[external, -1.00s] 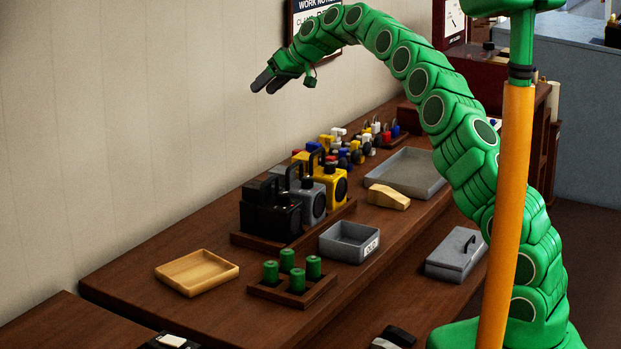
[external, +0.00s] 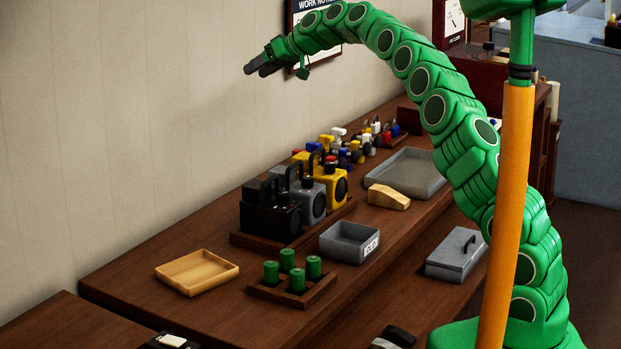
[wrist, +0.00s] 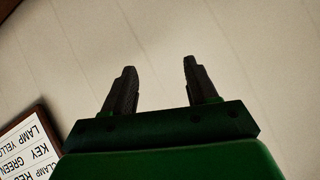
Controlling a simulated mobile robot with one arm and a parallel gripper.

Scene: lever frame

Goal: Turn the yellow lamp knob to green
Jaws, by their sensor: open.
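The yellow lamp (external: 331,186) stands on a dark wooden stand on the bench, at the far end of a row after a grey lamp (external: 312,202) and a black lamp (external: 268,214). It has a dark round face on its right side. I cannot make out its knob or the knob's setting. My gripper (external: 255,70) is high above the bench near the wall, well above and left of the lamps. In the wrist view, my gripper (wrist: 160,66) is open and empty, its two dark fingers apart against the wall.
A notice board (wrist: 28,145) hangs on the wall. A wooden tray (external: 197,272), a rack of green cylinders (external: 293,285), a grey bin (external: 349,242) and a tan wedge (external: 388,197) stand around the lamps. Small coloured items stand behind. The space around my gripper is clear.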

